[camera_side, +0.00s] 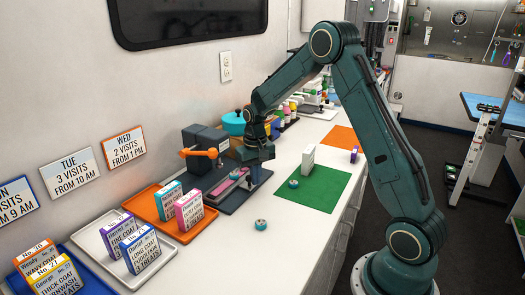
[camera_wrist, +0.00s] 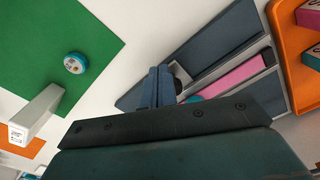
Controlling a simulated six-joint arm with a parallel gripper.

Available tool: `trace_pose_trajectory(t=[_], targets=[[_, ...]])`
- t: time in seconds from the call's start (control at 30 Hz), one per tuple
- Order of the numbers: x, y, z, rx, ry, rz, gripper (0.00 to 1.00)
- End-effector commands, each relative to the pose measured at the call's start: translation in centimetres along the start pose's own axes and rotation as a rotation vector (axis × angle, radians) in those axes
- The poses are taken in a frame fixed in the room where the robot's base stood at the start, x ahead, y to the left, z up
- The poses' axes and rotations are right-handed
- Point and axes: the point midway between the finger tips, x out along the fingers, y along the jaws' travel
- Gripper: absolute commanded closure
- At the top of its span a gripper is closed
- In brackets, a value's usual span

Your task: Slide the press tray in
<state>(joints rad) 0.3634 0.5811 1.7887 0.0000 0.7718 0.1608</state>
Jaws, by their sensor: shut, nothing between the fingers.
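The press (camera_side: 205,150) is a dark box with an orange lever (camera_side: 199,153), standing against the wall. A dark slate base (camera_side: 237,203) runs out from it over the counter. The press tray (camera_side: 222,190), with a pink strip on it, lies on this base and extends out of the press; the pink strip also shows in the wrist view (camera_wrist: 235,75). My gripper (camera_side: 254,180) is shut and empty, low at the tray's outer side.
A green mat (camera_side: 315,189) holds a white box (camera_side: 308,160) and a teal round tin (camera_side: 293,183). Another tin (camera_side: 261,225) lies on the bare counter. An orange tray (camera_side: 147,205) with boxes stands left of the base. Bottles and a teal pot (camera_side: 233,122) stand behind.

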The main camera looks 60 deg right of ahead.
Motion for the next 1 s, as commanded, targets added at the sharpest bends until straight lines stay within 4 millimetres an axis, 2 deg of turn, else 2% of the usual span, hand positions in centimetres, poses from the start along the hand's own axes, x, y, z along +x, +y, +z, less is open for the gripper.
trace_pose_trajectory(t=[1.0], targets=[[0.0, -2.5, -4.4, 0.0, 0.001, 0.0, 1.0]])
